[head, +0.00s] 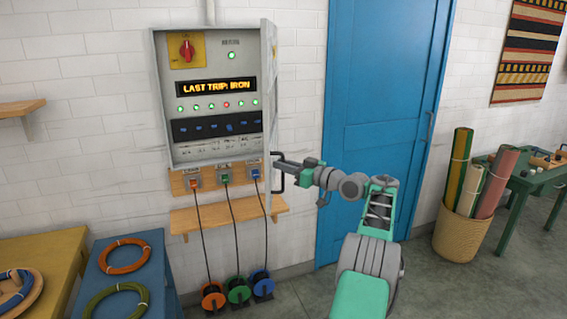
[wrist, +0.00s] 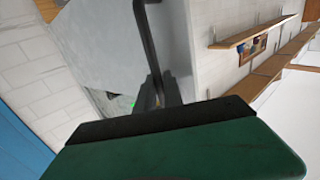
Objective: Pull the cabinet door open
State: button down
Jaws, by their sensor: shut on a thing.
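The grey wall cabinet (head: 215,150) hangs open in the head view. Its door (head: 269,60) stands swung out on the right side, seen almost edge-on. The black bar handle (head: 278,181) is on the door's right-hand face, low down. My gripper (head: 281,166) is at the handle, shut on it. In the wrist view the dark handle (wrist: 147,40) runs down to the fingers against the grey door (wrist: 100,40). The dark and green body of my gripper hides much of the lower picture, and the fingertips show only partly.
A wooden shelf (head: 218,217) is below the cabinet, with cables running down to coloured reels (head: 239,290). A blue door (head: 375,130) is right of the cabinet. A blue table (head: 148,270) with coils is at left, and a basket (head: 462,232) of rolls at right.

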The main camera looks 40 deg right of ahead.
jog(key=shift+d+r, duration=0.15)
jog(key=shift+r, duration=0.1)
jog(key=c, duration=1.5)
grip_release()
jog(key=shift+w+f, duration=0.1)
jog(key=shift+f, duration=0.05)
jog(key=shift+f, duration=0.1)
